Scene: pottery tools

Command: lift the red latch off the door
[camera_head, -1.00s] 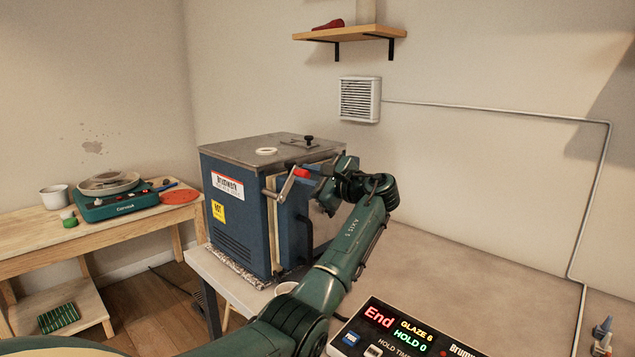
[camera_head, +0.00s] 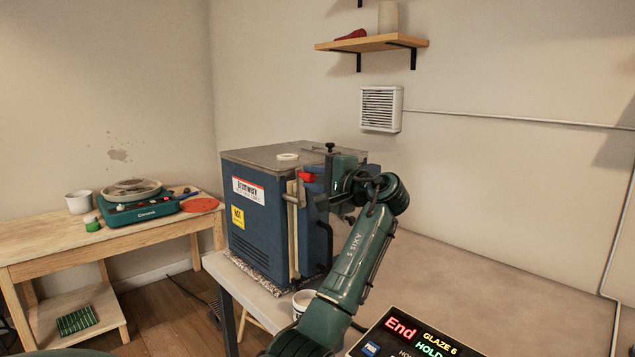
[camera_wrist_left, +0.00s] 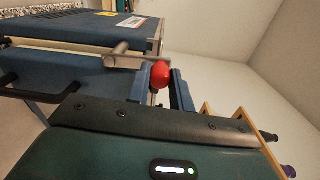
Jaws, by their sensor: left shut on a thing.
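The red latch knob (camera_head: 306,177) is at the upper front of the blue kiln (camera_head: 260,235), on a grey metal lever (camera_head: 301,192). The lever stands nearly upright by the top of the kiln door (camera_head: 316,245). My left gripper (camera_wrist_left: 160,86) is shut on the red knob, which shows between its two blue fingers in the wrist view (camera_wrist_left: 160,73). The grey lever bar (camera_wrist_left: 124,58) reaches left from the knob there. In the head view the gripper covers part of the door's top. I cannot tell whether the lever is clear of its catch.
A black door handle (camera_head: 328,240) curves out low on the door. A white cup (camera_head: 304,303) stands on the table before the kiln, close to my left forearm. A control panel (camera_head: 415,335) lies at front right. The table (camera_head: 470,270) right of the kiln is clear.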

